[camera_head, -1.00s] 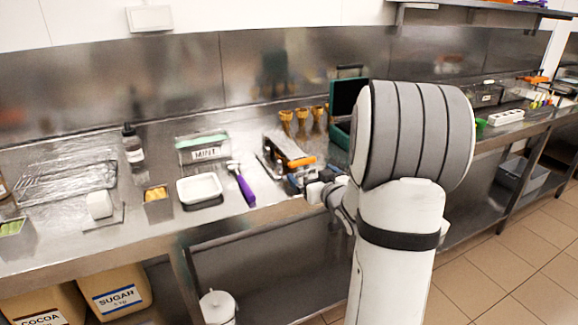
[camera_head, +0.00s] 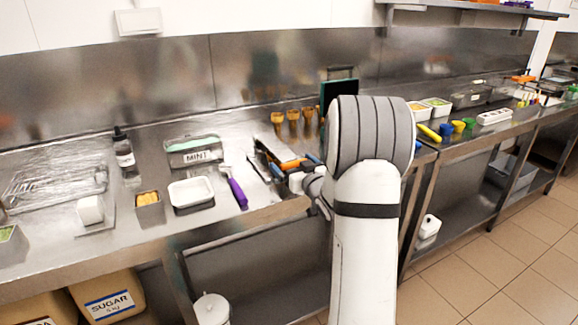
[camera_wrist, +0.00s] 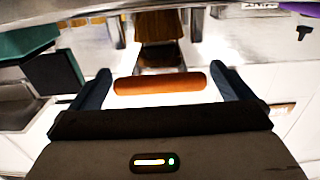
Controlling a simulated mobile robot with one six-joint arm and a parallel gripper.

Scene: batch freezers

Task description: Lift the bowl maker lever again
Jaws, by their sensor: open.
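The bowl maker (camera_head: 270,149) stands on the steel counter near its front edge, in the middle of the head view, partly hidden by my arm. Its lever ends in an orange handle (camera_head: 292,163). In the wrist view the handle (camera_wrist: 160,84) is an orange-brown bar lying crosswise between my fingers. My gripper (camera_head: 297,167) is open at the handle, with a blue finger near each end of it. The wrist view shows both fingers (camera_wrist: 160,72) spread wide, with gaps at the bar's ends. I cannot tell the lever's exact angle.
A dark green box (camera_head: 337,88) is behind my arm. Colored cups (camera_head: 458,127) are on the right.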

